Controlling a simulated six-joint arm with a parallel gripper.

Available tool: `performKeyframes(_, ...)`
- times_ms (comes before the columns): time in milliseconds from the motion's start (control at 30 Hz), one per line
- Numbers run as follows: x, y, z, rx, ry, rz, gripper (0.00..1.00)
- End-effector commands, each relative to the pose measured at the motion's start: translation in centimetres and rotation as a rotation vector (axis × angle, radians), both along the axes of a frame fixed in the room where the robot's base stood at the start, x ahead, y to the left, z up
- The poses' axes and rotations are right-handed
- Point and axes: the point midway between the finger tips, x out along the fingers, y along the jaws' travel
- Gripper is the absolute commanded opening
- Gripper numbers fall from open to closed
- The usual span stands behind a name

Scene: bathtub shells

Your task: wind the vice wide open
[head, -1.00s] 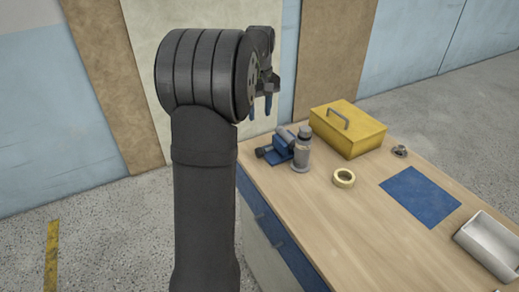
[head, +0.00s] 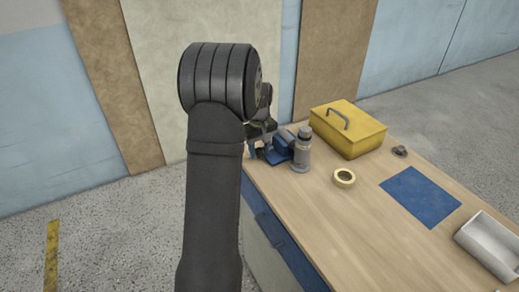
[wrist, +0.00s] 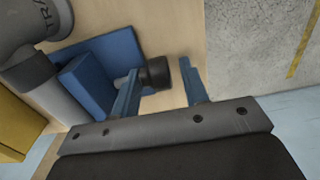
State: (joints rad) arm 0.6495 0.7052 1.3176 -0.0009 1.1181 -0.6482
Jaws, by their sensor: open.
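The vice (head: 283,148) is small and blue and sits near the far left corner of the workbench. My gripper (head: 259,150) is at the vice's left end, partly hidden by my arm. In the wrist view my gripper (wrist: 159,68) is open, one blue finger on each side of the knob. The right finger stands clear of it. Contact at the left finger cannot be told. The vice's jaw gap is not clearly visible.
A grey bottle-shaped object (head: 302,155) stands close beside the vice. A yellow toolbox (head: 350,138) is behind it. A tape roll (head: 343,178), a blue mat (head: 408,190) and a white tray (head: 490,240) lie on the workbench (head: 330,235). The bench's left edge is close to the vice.

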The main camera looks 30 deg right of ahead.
Motion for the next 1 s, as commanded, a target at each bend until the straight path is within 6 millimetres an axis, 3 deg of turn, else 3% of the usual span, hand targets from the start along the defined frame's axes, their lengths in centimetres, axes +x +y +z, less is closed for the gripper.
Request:
performKeyframes(167,0.0,0.0,0.0,0.0,0.0,0.0,0.41)
performKeyframes(300,-0.01,0.03,0.0,0.001,0.001,0.0,0.13)
performKeyframes(367,-0.01,0.08,-0.01,0.002,0.001,0.0,0.04)
performKeyframes(733,0.17,0.4,-0.1,0.008,0.042,0.003,0.05)
performKeyframes(1000,0.63,0.53,-0.26,0.009,0.201,0.006,0.06)
